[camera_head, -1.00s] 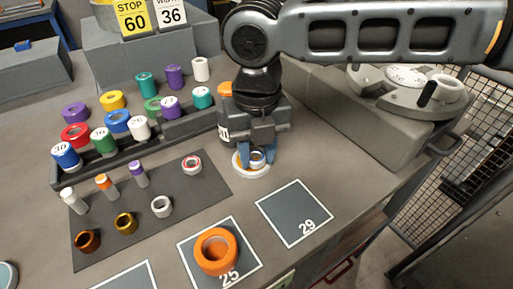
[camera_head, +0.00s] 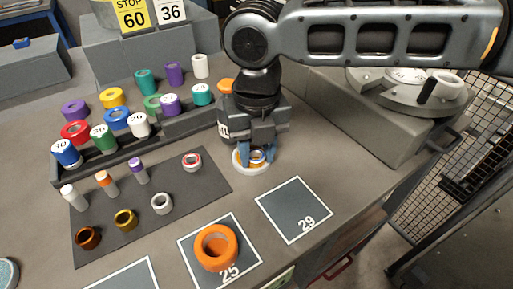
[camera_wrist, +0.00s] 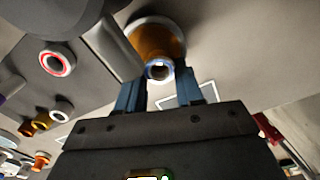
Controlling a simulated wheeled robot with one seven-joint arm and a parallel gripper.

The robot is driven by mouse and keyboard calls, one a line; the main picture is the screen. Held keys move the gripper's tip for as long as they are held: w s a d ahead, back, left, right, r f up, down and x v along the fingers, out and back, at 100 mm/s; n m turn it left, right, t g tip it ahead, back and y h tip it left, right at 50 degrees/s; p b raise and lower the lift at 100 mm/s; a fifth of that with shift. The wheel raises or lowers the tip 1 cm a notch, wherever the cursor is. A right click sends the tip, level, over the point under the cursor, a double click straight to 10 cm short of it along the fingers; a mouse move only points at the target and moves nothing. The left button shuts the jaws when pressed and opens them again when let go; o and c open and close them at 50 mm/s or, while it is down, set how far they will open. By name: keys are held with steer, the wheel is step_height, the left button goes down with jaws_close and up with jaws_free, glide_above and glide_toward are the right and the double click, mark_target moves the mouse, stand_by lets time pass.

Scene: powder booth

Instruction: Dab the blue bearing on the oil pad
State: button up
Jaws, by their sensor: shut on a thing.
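My gripper (camera_head: 257,154) points down near the table's middle, its blue fingertips shut on the small ring-shaped blue bearing (camera_head: 258,156). In the wrist view the bearing (camera_wrist: 158,70) sits between the two fingers (camera_wrist: 160,84), showing a pale and bluish ring with a dark bore. The oil pad (camera_head: 250,171) is a round white dish with an amber middle, directly under the gripper. In the wrist view the pad (camera_wrist: 174,24) lies behind the bearing. The fingers hide part of the pad. I cannot tell whether bearing and pad touch.
A dark mat (camera_head: 196,208) with several small rings and cylinders lies to the left. A rack (camera_head: 180,129) of coloured spools stands behind it. An orange ring (camera_head: 216,247) sits on the square marked 25; the square marked 29 (camera_head: 294,209) is empty. A grey block (camera_head: 350,120) stands right.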

stand_by(0.4)
step_height(320, 180, up, 7)
steer(key=p, duration=0.6)
stand_by(0.5)
